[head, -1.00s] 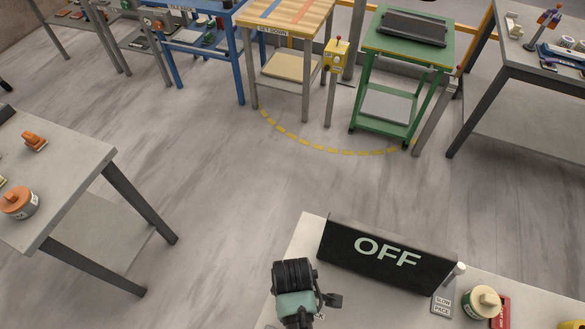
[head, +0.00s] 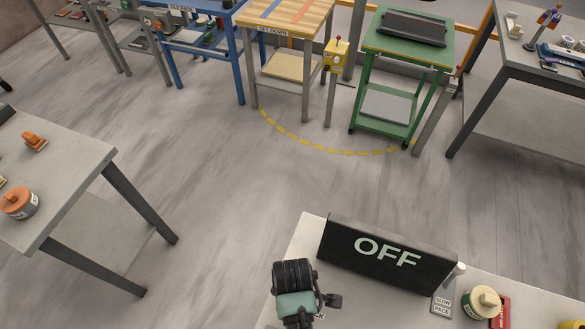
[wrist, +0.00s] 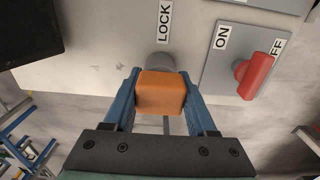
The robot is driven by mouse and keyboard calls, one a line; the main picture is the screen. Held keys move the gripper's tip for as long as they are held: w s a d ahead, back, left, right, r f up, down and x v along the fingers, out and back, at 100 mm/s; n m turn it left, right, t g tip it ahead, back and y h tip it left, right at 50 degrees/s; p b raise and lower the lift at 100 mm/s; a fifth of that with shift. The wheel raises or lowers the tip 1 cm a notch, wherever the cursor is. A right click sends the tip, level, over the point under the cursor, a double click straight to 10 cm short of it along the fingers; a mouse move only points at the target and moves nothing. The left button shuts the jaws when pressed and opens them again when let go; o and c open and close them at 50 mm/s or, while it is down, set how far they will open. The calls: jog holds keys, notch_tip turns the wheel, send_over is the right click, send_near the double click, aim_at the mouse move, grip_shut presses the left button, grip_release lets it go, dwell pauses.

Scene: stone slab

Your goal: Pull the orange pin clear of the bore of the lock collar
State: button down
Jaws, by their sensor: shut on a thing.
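In the wrist view, the orange pin (wrist: 161,94) shows as a block-shaped orange head between the two blue fingers of my gripper (wrist: 161,100). The fingers are shut on its sides. Just beyond the head is a grey round part, the lock collar (wrist: 160,61), below a LOCK label (wrist: 165,20). The orange head hides part of the collar and any shaft, so I cannot tell whether the pin is in the bore. In the head view my arm is at the lower middle; the pin and collar do not show there.
A grey plate (wrist: 218,86) with a red switch handle (wrist: 256,75) and ON and OFF labels is right of the collar. In the head view a black OFF sign (head: 388,257) stands on the near slab, with a green-and-cream round container (head: 481,303) to its right.

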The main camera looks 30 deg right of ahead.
jog(key=shift+r, duration=0.1)
jog(key=shift+r+p, duration=2.85)
jog(key=shift+p, duration=0.2)
notch_tip(320, 180, up, 3)
jog(key=p, duration=0.3)
jog(key=shift+r, duration=0.2)
jog(key=shift+r+p, duration=1.05)
jog(key=shift+r, duration=0.25)
